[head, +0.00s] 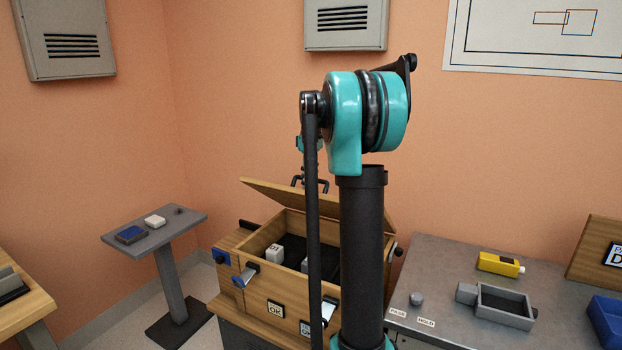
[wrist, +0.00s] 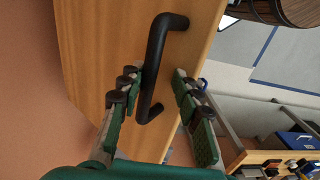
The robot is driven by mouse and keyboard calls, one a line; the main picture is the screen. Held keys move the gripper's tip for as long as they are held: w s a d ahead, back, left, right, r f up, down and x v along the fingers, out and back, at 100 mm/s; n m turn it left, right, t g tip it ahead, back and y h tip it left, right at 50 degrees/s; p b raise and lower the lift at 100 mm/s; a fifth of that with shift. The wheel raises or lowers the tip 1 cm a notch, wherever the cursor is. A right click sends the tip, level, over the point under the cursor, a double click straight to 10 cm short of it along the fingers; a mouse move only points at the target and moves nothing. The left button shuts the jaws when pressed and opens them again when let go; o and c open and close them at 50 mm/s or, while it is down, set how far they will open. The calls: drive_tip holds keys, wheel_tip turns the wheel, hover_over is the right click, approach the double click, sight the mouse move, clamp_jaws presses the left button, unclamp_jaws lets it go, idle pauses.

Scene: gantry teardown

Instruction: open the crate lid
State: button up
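The wooden crate (head: 262,299) stands at the centre of the head view, partly hidden behind my arm. Its lid (head: 275,194) is raised and tilted at the back, and the inside shows. In the wrist view the wooden lid (wrist: 100,45) fills the upper left, with its black bar handle (wrist: 156,65) across it. My gripper (wrist: 158,93) is open, with one finger on each side of the handle's lower part. The left finger looks close to the handle; I cannot tell whether they touch. In the head view my gripper is mostly hidden behind my arm.
Pale blocks (head: 274,253) lie in the crate. A grey pedestal (head: 152,235) with small items stands left. At right, a metal bench (head: 447,334) holds a yellow device (head: 500,264), a grey tray (head: 503,305) and a blue bin (head: 607,318). The wall is close behind the lid.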

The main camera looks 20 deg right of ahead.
drive_tip(key=shift+r, duration=0.15)
drive_tip(key=w+d+r, duration=0.3)
drive_tip(key=r, duration=0.5)
drive_tip(key=w+d+r, duration=0.3)
drive_tip(key=r, duration=0.6)
drive_tip(key=shift+w+d+r, duration=0.2)
drive_tip(key=shift+w+d, duration=0.1)
drive_tip(key=shift+d, duration=0.05)
idle(1.2)
drive_tip(key=shift+c, duration=0.2)
